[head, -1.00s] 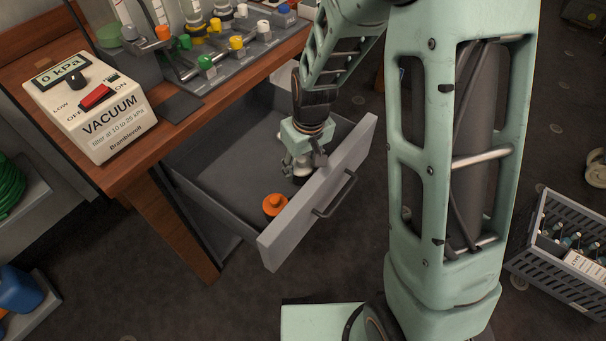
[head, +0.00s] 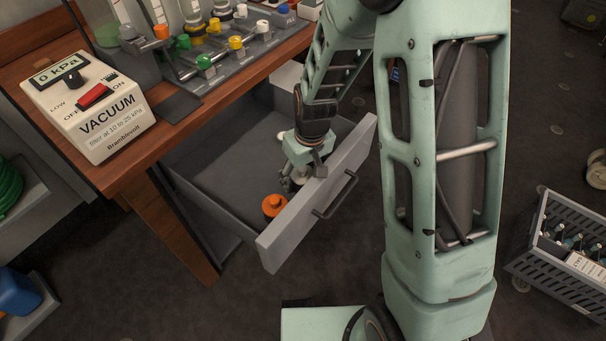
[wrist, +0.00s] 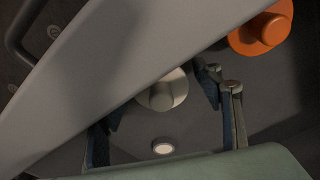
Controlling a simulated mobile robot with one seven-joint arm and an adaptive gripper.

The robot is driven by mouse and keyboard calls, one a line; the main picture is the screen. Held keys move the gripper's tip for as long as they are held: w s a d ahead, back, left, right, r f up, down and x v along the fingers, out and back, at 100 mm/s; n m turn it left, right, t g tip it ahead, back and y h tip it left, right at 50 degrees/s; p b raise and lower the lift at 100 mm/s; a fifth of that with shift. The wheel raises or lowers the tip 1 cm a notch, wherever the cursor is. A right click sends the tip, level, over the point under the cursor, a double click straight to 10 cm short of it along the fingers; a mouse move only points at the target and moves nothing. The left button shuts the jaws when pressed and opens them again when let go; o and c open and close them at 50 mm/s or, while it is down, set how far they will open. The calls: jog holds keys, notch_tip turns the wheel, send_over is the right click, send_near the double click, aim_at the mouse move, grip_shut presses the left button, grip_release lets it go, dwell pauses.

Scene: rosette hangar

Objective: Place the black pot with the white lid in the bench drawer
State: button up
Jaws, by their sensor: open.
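The bench drawer (head: 225,155) is pulled open. My gripper (head: 299,179) is down inside it, close behind the drawer front. In the wrist view a pot with a pale, whitish lid (wrist: 166,91) is between my two spread fingers, next to the drawer front (wrist: 125,65). I see a gap between lid and fingers on the right; the left side is harder to judge. The pot's body is mostly hidden, so I cannot confirm its colour. In the head view my gripper largely covers it.
A pot with an orange lid (head: 274,205) stands in the drawer, left of my gripper. A small white round thing (wrist: 163,147) shows under my gripper. The vacuum box (head: 88,105) and a rack of coloured valves (head: 225,50) are on the bench. A grey crate (head: 565,250) stands on the floor at right.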

aim_at(307, 179)
jog(key=shift+r, duration=0.1)
notch_tip(307, 179, up, 12)
jog(key=s+p, duration=0.1)
jog(key=p, duration=0.1)
jog(key=shift+s+d+p, duration=0.3)
jog(key=shift+d+p, duration=0.05)
jog(key=shift+d, duration=0.1)
